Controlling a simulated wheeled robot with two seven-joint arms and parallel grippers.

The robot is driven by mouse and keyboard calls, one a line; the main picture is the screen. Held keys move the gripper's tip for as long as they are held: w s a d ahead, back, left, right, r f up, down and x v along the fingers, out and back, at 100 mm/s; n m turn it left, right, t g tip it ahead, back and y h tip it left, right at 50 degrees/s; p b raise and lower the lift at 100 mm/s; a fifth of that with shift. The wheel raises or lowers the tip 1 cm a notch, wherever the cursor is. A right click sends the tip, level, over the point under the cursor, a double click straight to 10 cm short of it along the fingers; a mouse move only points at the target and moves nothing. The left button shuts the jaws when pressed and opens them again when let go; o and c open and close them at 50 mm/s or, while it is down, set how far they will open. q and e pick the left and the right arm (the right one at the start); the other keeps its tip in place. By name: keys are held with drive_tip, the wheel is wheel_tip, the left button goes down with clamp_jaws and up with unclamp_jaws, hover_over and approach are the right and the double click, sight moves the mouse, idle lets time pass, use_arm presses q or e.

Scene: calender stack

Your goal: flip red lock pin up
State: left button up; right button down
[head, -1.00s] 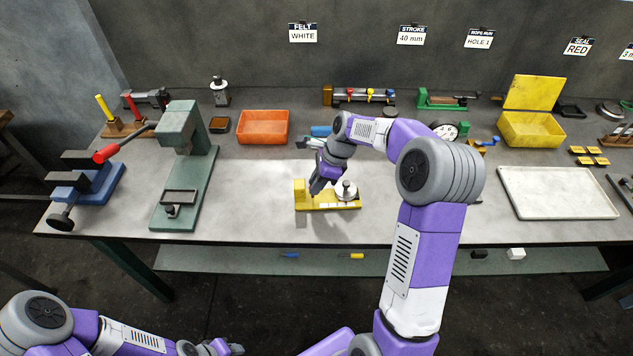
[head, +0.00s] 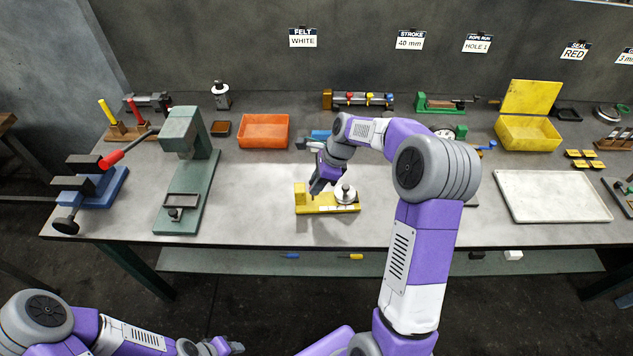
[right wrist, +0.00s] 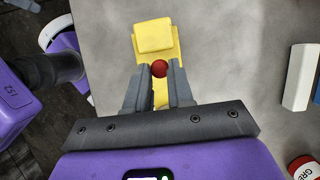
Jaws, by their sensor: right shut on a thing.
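The yellow fixture (head: 322,208) lies on the bench, with a raised yellow block at its left end and a round silver part (head: 345,193) at its right. My right gripper (head: 315,191) is down at the fixture, between the block and the silver part. In the right wrist view the red lock pin's round head (right wrist: 159,68) sits between the fingertips of my right gripper (right wrist: 159,76), which are shut on it. The yellow block (right wrist: 154,36) is just beyond. The pin's lower part is hidden. My left gripper (head: 226,347) is low at the bottom edge, away from the bench; its jaws are unclear.
A green press (head: 183,170) with a red-gripped lever stands left of the fixture. An orange bin (head: 264,131) is behind, and a yellow box (head: 528,133) and white tray (head: 553,196) are at the right. Bare bench surrounds the fixture's front and left.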

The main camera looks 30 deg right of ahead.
drive_tip(key=c, duration=1)
unclamp_jaws()
drive_tip(key=shift+r, duration=0.1)
drive_tip(key=p+v, duration=0.1)
drive_tip(key=v, duration=0.6)
drive_tip(key=shift+d+r+p, duration=0.15)
drive_tip(key=shift+r+p, duration=0.1)
drive_tip(key=shift+p, duration=0.15)
